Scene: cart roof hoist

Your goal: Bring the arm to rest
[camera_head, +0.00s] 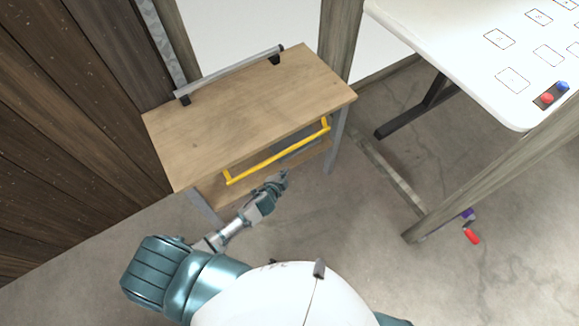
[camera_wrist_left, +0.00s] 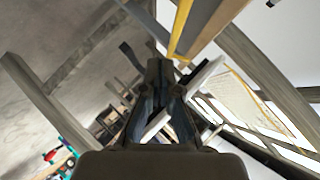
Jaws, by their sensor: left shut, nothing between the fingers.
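My left arm comes in from the lower left in the head view. Its gripper (camera_head: 279,182) is just in front of the wooden cart, below the yellow handle bar (camera_head: 278,153), and appears apart from it. The gripper is shut and empty. In the left wrist view the gripper's dark fingers (camera_wrist_left: 160,80) are close together, with a yellow bar (camera_wrist_left: 181,28) above and to the right. My right gripper is not in view.
The wooden cart (camera_head: 235,115) has a grey rail (camera_head: 230,73) along its back edge. A white table (camera_head: 470,50) with red and blue buttons stands at the right. A wooden post (camera_head: 490,180) and a red-handled tool (camera_head: 471,236) are nearby. Floor in front is clear.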

